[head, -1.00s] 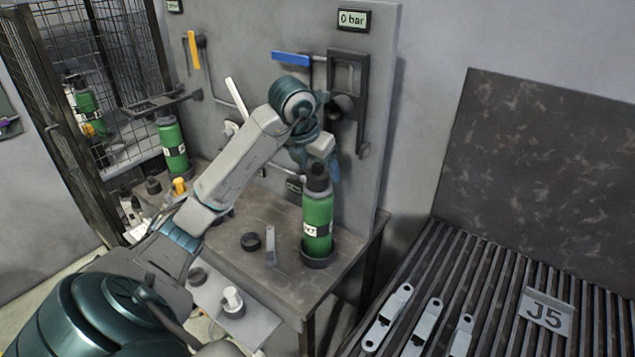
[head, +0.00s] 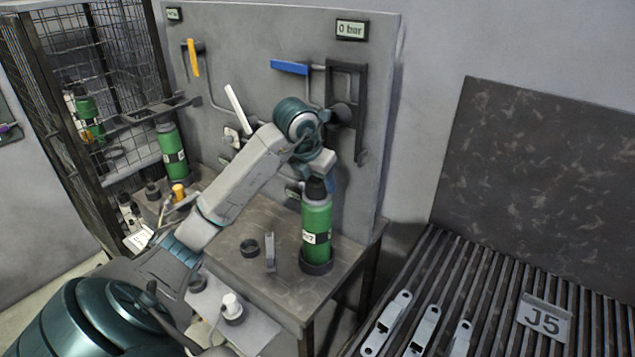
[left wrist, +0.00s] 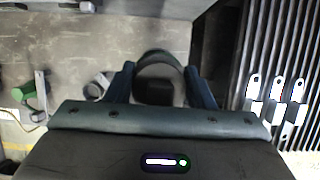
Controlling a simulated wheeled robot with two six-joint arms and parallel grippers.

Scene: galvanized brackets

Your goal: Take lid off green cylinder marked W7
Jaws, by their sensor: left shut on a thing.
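The green cylinder marked W7 (head: 317,218) stands upright in a dark round base ring on the workbench, its white label facing me. Its black lid (head: 316,189) sits on top, with the upper part partly hidden by my gripper. My left gripper (head: 319,178) reaches down from above and is shut on the lid. In the left wrist view the dark lid (left wrist: 158,88) lies between the two fingers. My right gripper is not in view.
On the workbench (head: 245,285) a dark ring (head: 249,247) and a small upright grey piece (head: 270,252) stand left of the cylinder. A panel with handles (head: 290,67) rises close behind. Brackets (head: 386,322) lie on the slatted surface at right. Another green cylinder (head: 173,152) stands farther left.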

